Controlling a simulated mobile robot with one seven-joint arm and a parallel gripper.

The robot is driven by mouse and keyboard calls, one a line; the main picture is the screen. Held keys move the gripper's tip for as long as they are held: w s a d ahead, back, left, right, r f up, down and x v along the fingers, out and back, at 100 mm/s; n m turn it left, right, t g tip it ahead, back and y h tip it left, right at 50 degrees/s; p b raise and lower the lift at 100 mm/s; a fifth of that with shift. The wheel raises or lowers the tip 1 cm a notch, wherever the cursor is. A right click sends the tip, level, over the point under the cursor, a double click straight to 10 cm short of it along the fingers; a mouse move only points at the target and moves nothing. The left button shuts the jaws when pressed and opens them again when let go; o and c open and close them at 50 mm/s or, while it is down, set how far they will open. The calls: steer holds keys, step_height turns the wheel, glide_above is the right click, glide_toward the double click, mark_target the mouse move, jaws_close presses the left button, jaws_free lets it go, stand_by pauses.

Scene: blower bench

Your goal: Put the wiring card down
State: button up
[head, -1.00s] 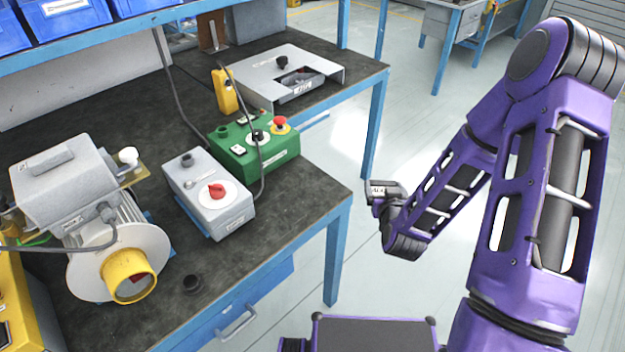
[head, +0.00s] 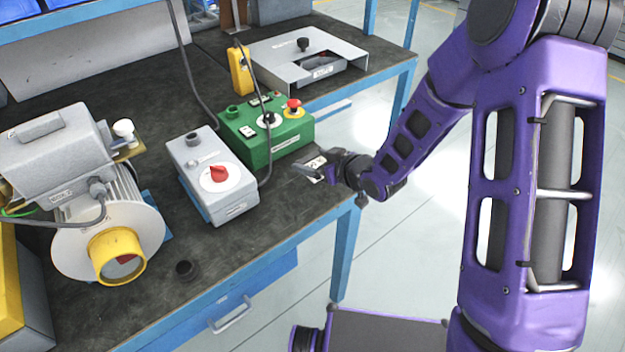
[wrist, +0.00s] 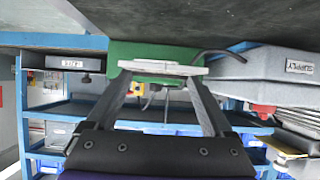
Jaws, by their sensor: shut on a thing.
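My gripper (head: 316,173) is over the right front edge of the bench, just in front of the green control box (head: 262,135). It is shut on the wiring card (head: 315,163), a small flat white piece, partly hidden by the fingers in the head view. In the wrist view the card (wrist: 163,68) shows edge-on as a pale strip between the fingertips, in front of the green box (wrist: 150,52). I cannot tell whether the card touches the bench top.
The grey supply box (head: 212,180) with a red knob stands left of the green box. A grey open-fronted housing (head: 275,55) stands behind. Bench top (head: 255,222) in front is clear.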

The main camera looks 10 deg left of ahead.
steer(key=shift+f+b, duration=0.45)
steer(key=shift+f, duration=2.3)
steer(key=shift+f, duration=0.25)
steer(key=o, duration=1.1)
steer(key=shift+r, duration=0.1)
steer(key=shift+c, duration=0.2)
steer(key=shift+r, duration=0.2)
steer(key=p+v, duration=0.1)
steer(key=v, duration=1.1)
steer(key=shift+f, duration=0.1)
